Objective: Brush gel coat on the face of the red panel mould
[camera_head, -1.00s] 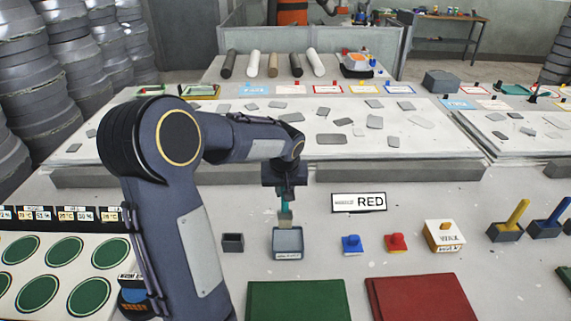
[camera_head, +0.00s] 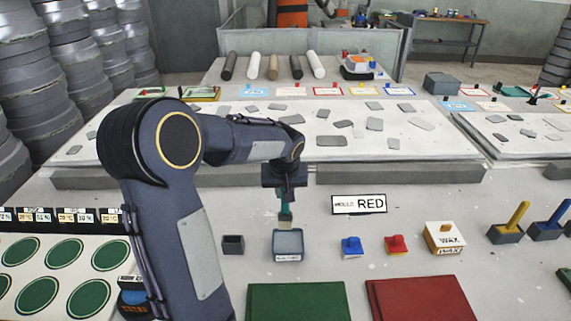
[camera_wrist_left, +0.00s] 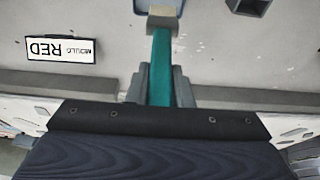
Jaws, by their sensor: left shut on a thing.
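My left gripper (camera_head: 285,188) is shut on a brush with a teal handle (camera_wrist_left: 161,65) and points it down. The brush's pale lower part (camera_wrist_left: 163,15) shows at the top of the left wrist view. In the head view the brush's low end is at the back edge of a grey tray (camera_head: 288,245); I cannot tell whether it touches. The red panel mould (camera_head: 424,300) lies flat at the bottom right, apart from the brush. A sign reading MOULD RED (camera_head: 358,204) stands behind it and also shows in the left wrist view (camera_wrist_left: 61,49). My right gripper is not in view.
A green panel (camera_head: 298,302) lies left of the red one. A dark pot (camera_head: 233,244), a blue-knobbed block (camera_head: 352,247), a red-knobbed block (camera_head: 397,245) and a wax box (camera_head: 444,237) stand behind. Yellow (camera_head: 516,215) and blue (camera_head: 558,213) handles stand in holders at right.

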